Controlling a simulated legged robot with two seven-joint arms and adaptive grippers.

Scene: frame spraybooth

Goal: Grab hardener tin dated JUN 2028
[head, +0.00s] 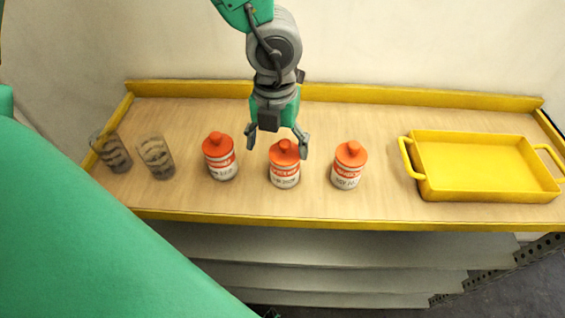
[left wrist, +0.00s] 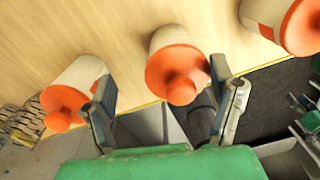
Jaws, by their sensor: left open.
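Three white tins with orange-red caps and bands stand upright in a row on the bench: a left tin (head: 220,157), a middle tin (head: 284,164) and a right tin (head: 347,166). Their date print is too small to read surely. My left gripper (head: 277,141) is open and empty, pointing down at the middle tin from behind, its fingers to either side of the cap. In the left wrist view a tin's orange cap (left wrist: 178,72) lies between and beyond the open fingertips (left wrist: 165,88), with another tin on each side. My right gripper is not in view.
The wooden bench (head: 215,115) has a raised yellow rim. Two clear cups with dark bands, one (head: 113,153) and another (head: 156,158), stand at the left. An empty yellow tray (head: 480,160) with handles sits at the right. Bench space between the right tin and tray is clear.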

